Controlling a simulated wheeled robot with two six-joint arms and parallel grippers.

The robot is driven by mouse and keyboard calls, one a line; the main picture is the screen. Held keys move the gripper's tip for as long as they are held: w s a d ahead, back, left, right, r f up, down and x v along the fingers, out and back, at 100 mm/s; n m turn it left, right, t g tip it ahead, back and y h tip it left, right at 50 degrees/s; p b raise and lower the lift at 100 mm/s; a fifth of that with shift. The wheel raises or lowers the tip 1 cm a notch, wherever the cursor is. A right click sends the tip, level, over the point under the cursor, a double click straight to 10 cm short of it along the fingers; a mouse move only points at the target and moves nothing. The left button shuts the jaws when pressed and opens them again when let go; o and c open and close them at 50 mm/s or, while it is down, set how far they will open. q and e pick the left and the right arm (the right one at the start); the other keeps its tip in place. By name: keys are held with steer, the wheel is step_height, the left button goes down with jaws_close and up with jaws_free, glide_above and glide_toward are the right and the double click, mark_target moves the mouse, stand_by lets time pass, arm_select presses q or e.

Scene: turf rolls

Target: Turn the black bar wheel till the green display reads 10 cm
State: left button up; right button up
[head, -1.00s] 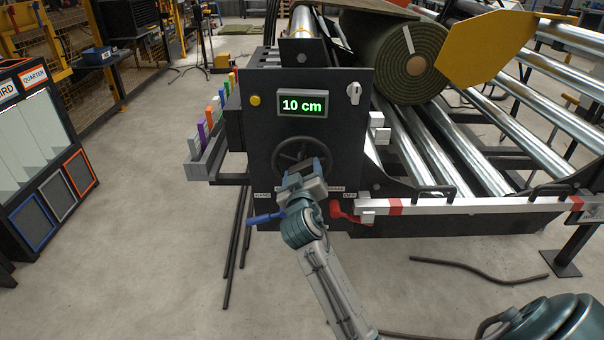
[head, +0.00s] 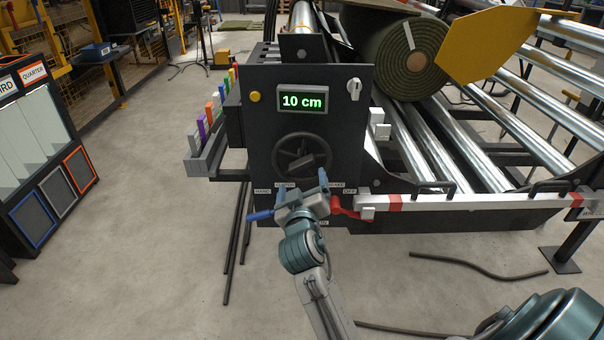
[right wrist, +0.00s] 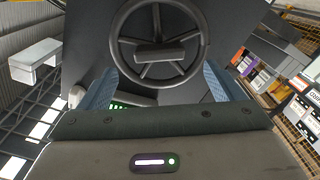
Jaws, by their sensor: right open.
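The black bar wheel (head: 308,160) is on the front of the dark control panel, below the green display (head: 303,101), which reads 10 cm. My right gripper (head: 304,188) is open and empty, just below and in front of the wheel, apart from it. In the right wrist view the wheel's crossbar (right wrist: 160,57) shows whole, beyond the two spread blue-grey fingers of the gripper (right wrist: 158,85). My left gripper is not in view.
A yellow button (head: 255,97) and a white knob (head: 353,89) flank the display. A blue lever (head: 260,216) and a red lever (head: 347,210) sit low on either side of my gripper. A turf roll (head: 385,55) lies on rollers behind.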

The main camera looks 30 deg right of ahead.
steer(key=shift+v, duration=2.05)
